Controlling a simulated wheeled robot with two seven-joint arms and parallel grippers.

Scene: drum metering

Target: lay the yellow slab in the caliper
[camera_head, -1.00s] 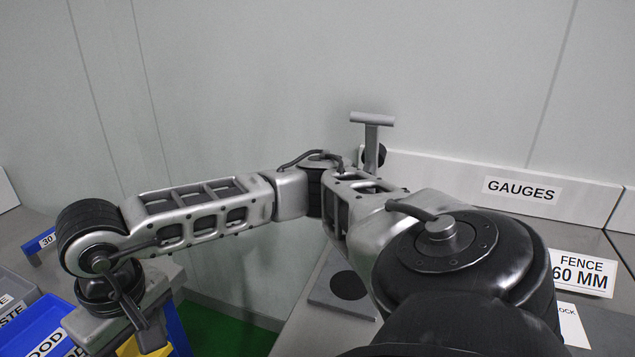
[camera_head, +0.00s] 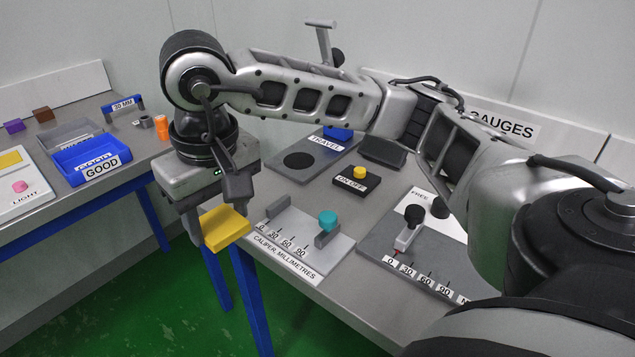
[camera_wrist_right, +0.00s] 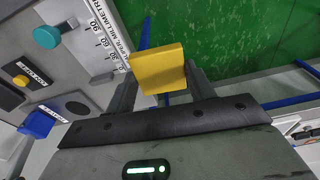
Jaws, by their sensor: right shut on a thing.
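My right gripper (camera_head: 222,215) is shut on the yellow slab (camera_head: 224,227), which it holds tilted in the air beyond the left front edge of the gauge bench. In the right wrist view the slab (camera_wrist_right: 158,69) sits between the two fingers, with green floor behind it. The caliper (camera_head: 296,243) is a grey plate on the bench just right of the slab. It has a millimetre scale, a grey jaw at its left end and a sliding jaw with a teal knob (camera_head: 327,221). The jaws stand apart with a clear gap. My left gripper is not in view.
Right of the caliper is a lever gauge (camera_head: 410,228) with a black knob. Behind are an ON OFF box (camera_head: 358,178) with a yellow button and a TRAVEL plate (camera_head: 301,163). A blue GOOD bin (camera_head: 91,160) stands on the left bench.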

